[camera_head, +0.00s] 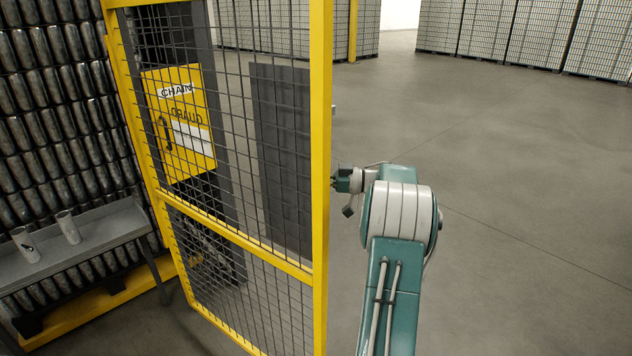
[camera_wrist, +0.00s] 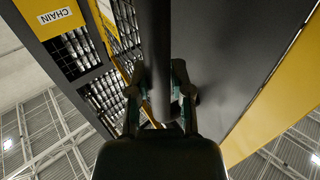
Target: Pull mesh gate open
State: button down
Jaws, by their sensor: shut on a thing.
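The mesh gate (camera_head: 320,180) has a yellow frame with dark wire mesh. It stands swung out at an angle from the wall of cans in the head view. My gripper (camera_wrist: 160,95) is shut on a dark vertical bar, the gate handle (camera_wrist: 156,40), in the wrist view. In the head view my arm reaches to the right side of the gate's near post, and the post hides my fingertips and the handle.
Stacked cans (camera_head: 55,110) fill the left side. A grey shelf (camera_head: 75,245) with two cans (camera_head: 68,228) juts out at left. Pallets of cans (camera_head: 500,35) stand at the back. The grey floor (camera_head: 520,190) at right is clear.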

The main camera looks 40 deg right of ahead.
jog(key=shift+w+d+r, duration=0.15)
jog(key=shift+w+d, duration=0.1)
jog(key=shift+d, duration=0.15)
jog(key=c, duration=0.5)
grip_release()
jog(key=shift+w+a, duration=0.1)
jog(key=shift+c, duration=0.2)
jog(key=v, duration=1.2)
jog(key=shift+d, duration=0.25)
